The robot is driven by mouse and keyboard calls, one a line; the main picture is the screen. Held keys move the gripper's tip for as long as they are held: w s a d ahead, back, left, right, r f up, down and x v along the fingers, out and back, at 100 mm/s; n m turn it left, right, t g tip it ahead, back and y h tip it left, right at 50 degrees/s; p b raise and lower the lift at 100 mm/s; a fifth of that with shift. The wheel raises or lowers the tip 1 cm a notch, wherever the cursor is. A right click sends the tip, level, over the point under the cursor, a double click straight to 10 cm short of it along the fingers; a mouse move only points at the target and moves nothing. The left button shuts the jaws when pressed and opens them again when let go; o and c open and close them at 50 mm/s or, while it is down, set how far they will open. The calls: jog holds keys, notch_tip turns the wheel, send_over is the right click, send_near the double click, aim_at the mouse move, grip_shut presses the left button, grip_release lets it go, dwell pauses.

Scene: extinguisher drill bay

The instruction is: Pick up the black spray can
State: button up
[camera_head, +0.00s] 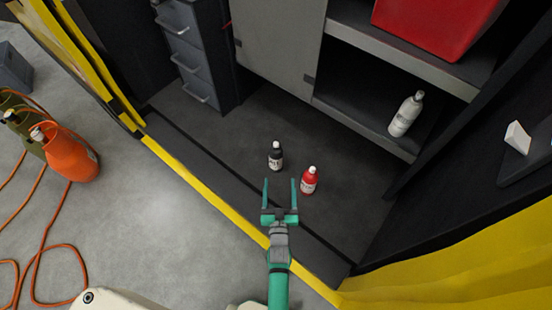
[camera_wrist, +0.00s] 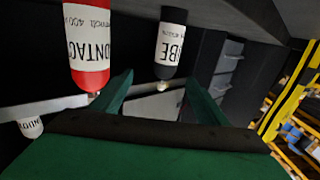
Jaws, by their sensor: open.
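The black spray can (camera_head: 275,157), with a white label and pale tip, stands upright on the dark bay floor. In the wrist view the black can (camera_wrist: 173,40) appears upside down at the top centre. My gripper (camera_head: 280,183) is open and empty, its two green fingers pointing toward the cans. In the head view the black can is just beyond the left fingertip, apart from it. A red spray can (camera_head: 309,180) stands close to the right finger. The red can (camera_wrist: 87,45) is left of the black one in the wrist view.
A white bottle (camera_head: 406,114) stands on the lower shelf at right, below a red box (camera_head: 435,35). A drawer unit (camera_head: 190,50) stands at the back left. A yellow-edged sill (camera_head: 200,190) borders the bay. Floor behind the cans is clear.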

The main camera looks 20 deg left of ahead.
aim_at(276, 160)
jog(key=shift+y, duration=0.3)
jog(key=x, duration=0.3)
jog(key=a+x, duration=0.1)
jog(key=x, duration=0.5)
jog(key=shift+s+a+f, duration=0.1)
jog(key=shift+s+a, duration=0.1)
jog(key=shift+s, duration=0.15)
jog(key=shift+d+f+x, duration=0.1)
jog(key=shift+x, duration=1.35)
jog(key=shift+d+f+x, duration=0.1)
jog(key=shift+x, duration=1.3)
jog(key=shift+w+r, duration=0.1)
jog(key=shift+w, duration=0.1)
jog(key=c, duration=1.4)
